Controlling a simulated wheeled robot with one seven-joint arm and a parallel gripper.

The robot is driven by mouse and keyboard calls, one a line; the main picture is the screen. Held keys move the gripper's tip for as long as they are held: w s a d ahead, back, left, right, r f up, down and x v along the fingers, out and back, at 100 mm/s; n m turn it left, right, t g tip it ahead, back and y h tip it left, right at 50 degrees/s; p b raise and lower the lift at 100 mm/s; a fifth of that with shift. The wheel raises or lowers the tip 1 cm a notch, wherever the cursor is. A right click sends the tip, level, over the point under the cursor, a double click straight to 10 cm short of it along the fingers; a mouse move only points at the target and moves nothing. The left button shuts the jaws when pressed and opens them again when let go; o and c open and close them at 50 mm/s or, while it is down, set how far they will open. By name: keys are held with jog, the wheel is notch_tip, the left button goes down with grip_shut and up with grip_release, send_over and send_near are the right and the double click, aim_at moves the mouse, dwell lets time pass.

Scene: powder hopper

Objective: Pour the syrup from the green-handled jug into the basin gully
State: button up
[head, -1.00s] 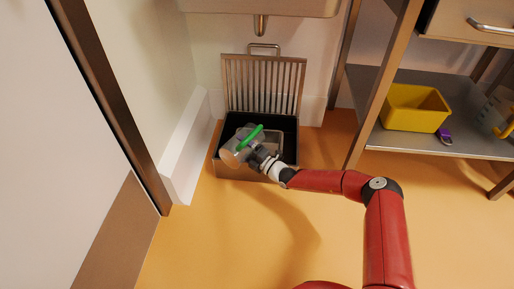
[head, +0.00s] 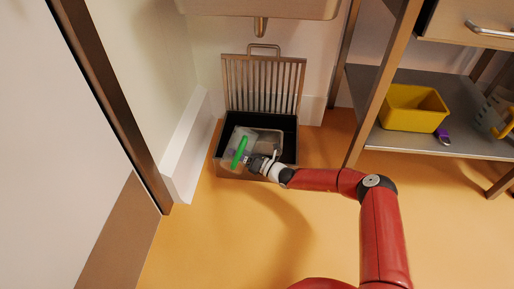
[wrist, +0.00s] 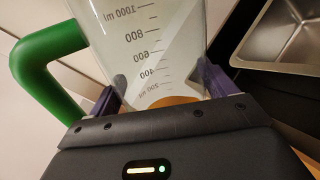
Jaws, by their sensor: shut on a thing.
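My gripper (head: 253,160) is shut on the clear jug with the green handle (head: 239,152). In the wrist view the jug (wrist: 150,45) sits between the two fingers (wrist: 160,92), with its green handle (wrist: 45,50) at left and ml marks on its wall. An amber patch shows low in the jug, near the 200 mark; I cannot tell whether it is syrup or floor seen through. The basin gully (head: 286,122) is a dark open box below the sink, and the jug is over its left part. The jug looks tilted; its mouth is not clear.
A slatted grate (head: 263,85) stands upright behind the gully. A sink (head: 262,8) with a drain pipe hangs above. A shelf at right holds a yellow bin (head: 413,108). A white wall edge (head: 185,150) is close at left; the front floor (head: 220,240) is clear.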

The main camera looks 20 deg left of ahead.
notch_tip(320, 180, up, 2)
jog(key=shift+r+n+p, duration=0.15)
jog(key=shift+n+p, duration=0.3)
jog(key=shift+n, duration=0.35)
jog(key=shift+s+a+n, duration=0.1)
jog(key=shift+s+n, duration=0.25)
jog(key=shift+n, duration=0.15)
jog(key=shift+s+a+f+n+g+h+p, duration=0.15)
jog(key=shift+n+p, duration=0.3)
jog(key=shift+n, duration=0.6)
jog(key=shift+s+f+n+g+h+p, duration=0.1)
jog(key=shift+s+f+n+p, duration=0.3)
jog(key=shift+n, duration=0.7)
jog(key=shift+s+a+n+g+h+p, duration=0.15)
jog(key=shift+n+p, duration=0.4)
jog(key=shift+n, duration=0.5)
